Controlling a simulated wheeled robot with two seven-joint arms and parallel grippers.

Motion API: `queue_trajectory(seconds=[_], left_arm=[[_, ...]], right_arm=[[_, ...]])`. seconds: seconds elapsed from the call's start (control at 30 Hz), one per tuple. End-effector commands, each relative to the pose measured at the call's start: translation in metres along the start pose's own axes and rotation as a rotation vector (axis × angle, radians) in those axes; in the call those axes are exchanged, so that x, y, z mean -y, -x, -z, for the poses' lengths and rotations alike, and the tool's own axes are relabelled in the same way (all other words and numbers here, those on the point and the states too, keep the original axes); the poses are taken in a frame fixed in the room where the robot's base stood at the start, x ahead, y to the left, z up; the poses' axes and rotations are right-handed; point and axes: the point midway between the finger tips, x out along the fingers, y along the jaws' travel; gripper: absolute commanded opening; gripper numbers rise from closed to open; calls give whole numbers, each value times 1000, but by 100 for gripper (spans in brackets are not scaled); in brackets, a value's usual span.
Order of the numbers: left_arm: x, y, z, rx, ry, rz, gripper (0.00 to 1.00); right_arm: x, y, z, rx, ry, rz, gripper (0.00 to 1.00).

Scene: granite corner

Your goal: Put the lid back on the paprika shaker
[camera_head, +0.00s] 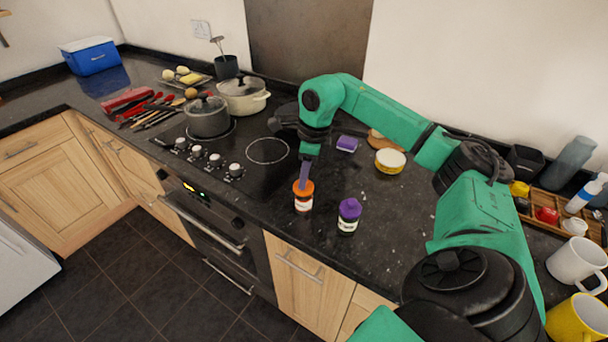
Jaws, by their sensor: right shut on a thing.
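A small shaker (303,204) with a white label and reddish contents stands upright near the counter's front edge; I take it to be the paprika shaker. An orange lid (303,187) is at its top. My right gripper (304,182) points down from above and is shut on the orange lid. The lid appears to touch the shaker's top, but I cannot tell whether it is seated. A second shaker (347,225) with a purple lid (350,208) stands to the right, apart from the gripper. My left gripper is not in view.
Behind are a purple block (347,144) and a yellow-and-white round tin (389,161). The cooktop with a grey pot (208,117) and a cream pot (243,96) lies left. Mugs (577,262) stand at the right. Dark counter right of the shakers is clear.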

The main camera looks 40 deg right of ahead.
Motion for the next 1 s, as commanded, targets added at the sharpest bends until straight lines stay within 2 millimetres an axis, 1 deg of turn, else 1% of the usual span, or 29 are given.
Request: queue_trajectory(seconds=[0.13, 0.93, 0.97, 1.0], left_arm=[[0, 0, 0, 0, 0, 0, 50], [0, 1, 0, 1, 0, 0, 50], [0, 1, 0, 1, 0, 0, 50], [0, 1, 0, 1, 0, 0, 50]], right_arm=[[0, -3, 0, 0, 0, 0, 0], [0, -3, 0, 0, 0, 0, 0], [0, -3, 0, 0, 0, 0, 34], [0, -3, 0, 0, 0, 0, 50]])
